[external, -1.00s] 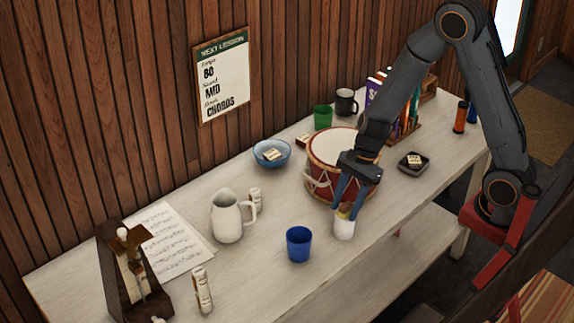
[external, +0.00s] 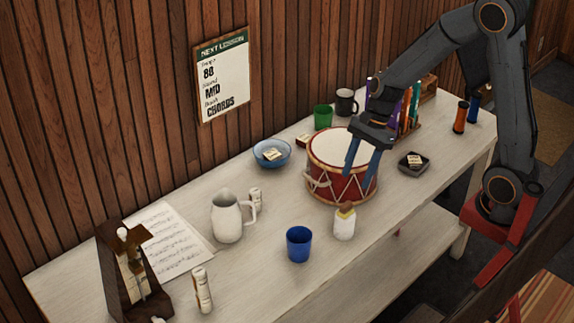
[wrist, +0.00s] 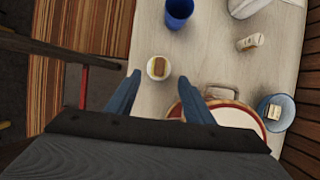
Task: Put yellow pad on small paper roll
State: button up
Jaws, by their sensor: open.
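The yellow pad (external: 346,213), with a brownish top, sits on the upper end of the small white paper roll (external: 343,228), which stands upright near the table's front edge. In the wrist view the pad (wrist: 159,67) lies within the round outline of the roll (wrist: 151,75). My gripper (external: 358,184) is open and empty, above and behind the roll, in front of the drum. In the wrist view its blue fingers are spread apart, with the roll beyond their tips.
The red drum (external: 342,187) stands close behind the roll. A blue cup (external: 298,245) is to its left, with a white pitcher (external: 227,220) farther left. A dark tray (external: 411,165) lies to the right. The table's front edge is near the roll.

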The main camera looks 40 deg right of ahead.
jog(key=s+d+f+n+t+h, duration=0.1)
jog(key=s+d+n+h, duration=0.3)
jog(key=d+n, duration=0.8)
jog(key=shift+s+f+n+h, duration=0.3)
jog(key=shift+s+f+n, duration=0.5)
jog(key=shift+n, duration=2.2)
jog(key=shift+s+r, duration=0.2)
